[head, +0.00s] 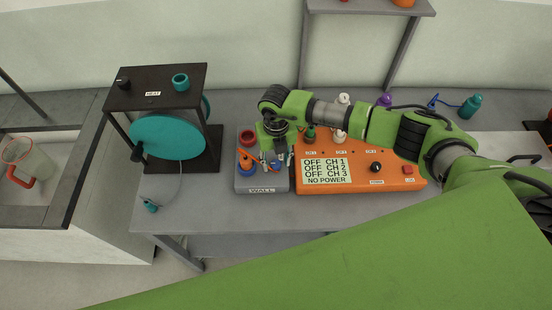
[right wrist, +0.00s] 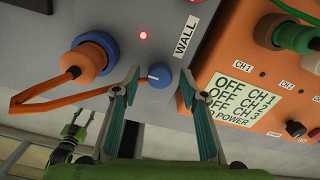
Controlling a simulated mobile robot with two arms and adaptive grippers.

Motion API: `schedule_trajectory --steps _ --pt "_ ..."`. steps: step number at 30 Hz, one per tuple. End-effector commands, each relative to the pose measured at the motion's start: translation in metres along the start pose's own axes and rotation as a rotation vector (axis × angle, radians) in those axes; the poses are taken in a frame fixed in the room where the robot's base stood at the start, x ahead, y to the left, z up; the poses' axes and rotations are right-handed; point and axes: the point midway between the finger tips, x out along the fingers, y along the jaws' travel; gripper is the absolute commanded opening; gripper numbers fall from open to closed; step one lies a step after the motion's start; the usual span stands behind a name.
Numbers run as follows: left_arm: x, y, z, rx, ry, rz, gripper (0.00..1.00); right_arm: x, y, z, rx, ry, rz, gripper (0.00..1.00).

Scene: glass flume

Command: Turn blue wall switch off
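The blue wall switch is a small round blue knob (right wrist: 160,75) with a pale mark, on the face of the grey box labelled WALL (right wrist: 165,20). A small red light (right wrist: 143,36) glows above it. My right gripper (right wrist: 161,82) is open, with its fingertips on either side of the knob; I cannot tell whether they touch it. In the head view the right gripper (head: 277,153) is over the grey WALL box (head: 246,186) and hides the knob. My left gripper (right wrist: 78,123) shows small at the lower left of the right wrist view, fingers apart.
An orange plug (right wrist: 85,62) with an orange cord sits in a blue socket beside the knob. The orange control box (head: 385,184) stands right of the WALL box, its display reading OFF and NO POWER. A black frame with a teal wheel (head: 167,138) stands left.

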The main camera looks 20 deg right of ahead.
Motion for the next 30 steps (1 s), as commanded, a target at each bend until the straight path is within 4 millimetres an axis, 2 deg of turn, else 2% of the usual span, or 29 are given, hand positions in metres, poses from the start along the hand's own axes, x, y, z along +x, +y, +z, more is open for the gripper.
schedule_trajectory --steps 4,5,6,9,20,30 --pt "0.0 0.002 0.01 0.0 -0.014 0.002 0.4 0.0 0.0 0.0 0.0 0.0 0.0 0.39" --pt "0.0 0.002 0.011 0.0 -0.015 0.002 0.4 0.0 0.0 0.0 0.0 0.0 0.0 0.34" --pt "0.0 0.002 0.011 0.0 -0.016 0.002 0.4 0.0 0.0 0.0 0.0 0.0 0.0 0.24" --pt "0.0 0.002 0.011 0.0 -0.016 0.002 0.4 0.0 0.0 0.0 0.0 0.0 0.0 0.01" --pt "0.006 0.002 0.011 0.0 -0.015 0.002 0.4 0.001 0.0 0.001 -0.031 -0.001 0.0 0.01" --pt "0.038 0.002 0.012 0.0 -0.011 0.001 0.4 0.004 0.0 0.002 -0.244 -0.005 0.0 0.01"
